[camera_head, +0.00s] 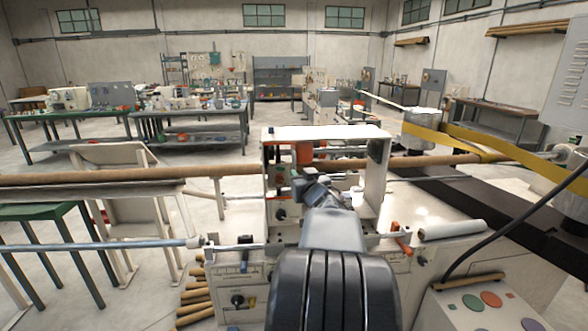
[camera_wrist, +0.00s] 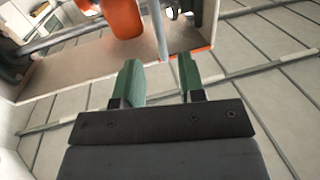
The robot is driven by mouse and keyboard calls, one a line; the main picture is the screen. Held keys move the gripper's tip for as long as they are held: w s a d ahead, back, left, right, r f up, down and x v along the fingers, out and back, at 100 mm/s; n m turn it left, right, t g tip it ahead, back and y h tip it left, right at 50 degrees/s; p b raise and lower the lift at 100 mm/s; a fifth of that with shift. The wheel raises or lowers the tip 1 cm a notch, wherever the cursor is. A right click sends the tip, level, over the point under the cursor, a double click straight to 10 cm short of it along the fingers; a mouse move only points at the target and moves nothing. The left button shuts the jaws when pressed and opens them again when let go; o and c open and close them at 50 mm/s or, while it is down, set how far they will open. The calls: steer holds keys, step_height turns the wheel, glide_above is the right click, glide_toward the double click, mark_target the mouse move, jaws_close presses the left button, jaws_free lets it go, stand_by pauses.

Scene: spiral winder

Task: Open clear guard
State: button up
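The winder's boxy white housing (camera_head: 372,205) stands in the middle of the head view, with an open-looking front. I cannot clearly make out the clear guard's pane or whether it is open or shut. In the wrist view, a tan panel (camera_wrist: 85,72) with an orange edge lies just beyond the fingers, and a thin grey-blue bar (camera_wrist: 158,30) crosses it upright. My gripper (camera_wrist: 160,68) has two green fingers, apart with nothing visible between them. The bar's lower end appears near the gap, but contact cannot be told. In the head view my arm hides the gripper's fingertips.
A long brown tube (camera_head: 130,174) runs through the machine, and a yellow belt (camera_head: 465,140) spans its right side. A white roll (camera_head: 450,230) lies at the front right. A button panel (camera_head: 485,305) with a black cable is lower right. Green-legged tables (camera_head: 50,212) stand left.

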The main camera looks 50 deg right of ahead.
mark_target(294, 167)
steer(key=shift+x, duration=3.55)
jaws_close()
